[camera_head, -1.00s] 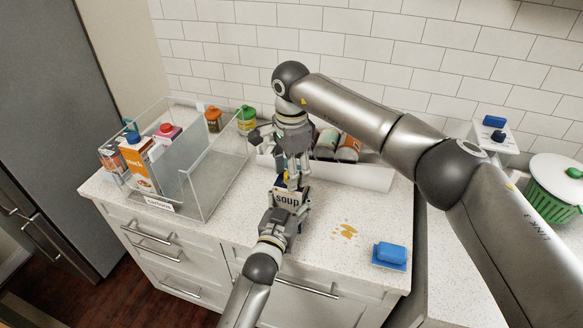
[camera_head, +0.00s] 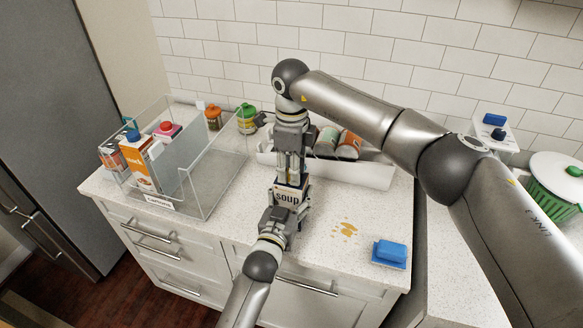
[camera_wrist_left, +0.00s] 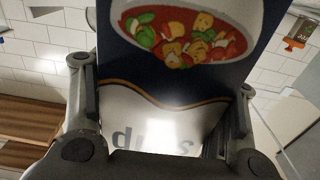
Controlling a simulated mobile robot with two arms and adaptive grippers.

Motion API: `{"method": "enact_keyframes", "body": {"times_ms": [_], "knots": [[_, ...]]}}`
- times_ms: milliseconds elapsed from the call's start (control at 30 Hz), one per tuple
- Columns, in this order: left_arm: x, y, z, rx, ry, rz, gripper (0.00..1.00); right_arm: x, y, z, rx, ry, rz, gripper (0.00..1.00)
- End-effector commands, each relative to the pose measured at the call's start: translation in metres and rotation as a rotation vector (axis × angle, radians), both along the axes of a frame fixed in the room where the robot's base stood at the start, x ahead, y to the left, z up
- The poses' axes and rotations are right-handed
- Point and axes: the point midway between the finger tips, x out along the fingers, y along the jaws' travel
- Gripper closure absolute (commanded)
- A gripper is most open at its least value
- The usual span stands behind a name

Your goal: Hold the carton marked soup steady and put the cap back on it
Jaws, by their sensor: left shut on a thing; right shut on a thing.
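The soup carton (camera_head: 287,197) stands upright near the counter's front edge, its label facing front. My left gripper (camera_head: 287,208) is shut on its lower part from the front, a finger on either side. In the left wrist view the carton (camera_wrist_left: 180,75) fills the space between the fingers, showing a soup bowl picture and an upside-down "soup". My right gripper (camera_head: 291,180) points straight down over the carton top, shut on the small cap. Its fingers hide the cap and spout, so I cannot tell whether the cap touches the spout.
A clear bin (camera_head: 203,218) with other cartons stands at left. Behind my right gripper is a white tray (camera_head: 375,177) holding jars. Yellow crumbs (camera_head: 345,229) and a blue sponge (camera_head: 390,253) lie at right. A green-and-white bin (camera_head: 552,190) stands far right.

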Motion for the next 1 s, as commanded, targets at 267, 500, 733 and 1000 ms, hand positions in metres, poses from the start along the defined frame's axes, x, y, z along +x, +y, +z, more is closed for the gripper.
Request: {"method": "enact_keyframes", "body": {"times_ms": [267,500,733,1000], "knots": [[-0.0003,-0.0003,-0.0005,-0.001,0.001,-0.001,1.00,0.0005,0.0002,-0.0001,0.001,-0.003,-0.449,1.00],[-0.0003,-0.0004,-0.0005,0.000,0.001,-0.001,1.00,0.0005,0.0004,-0.0001,0.002,-0.002,-0.840,1.00],[-0.0004,-0.0005,-0.0005,0.000,0.001,-0.001,1.00,0.0007,0.0004,-0.0001,0.002,-0.001,-1.099,1.00],[-0.0004,-0.0006,-0.0004,0.000,0.001,-0.001,1.00,0.0006,0.0002,-0.0002,0.002,-0.002,-1.095,0.51]]}}
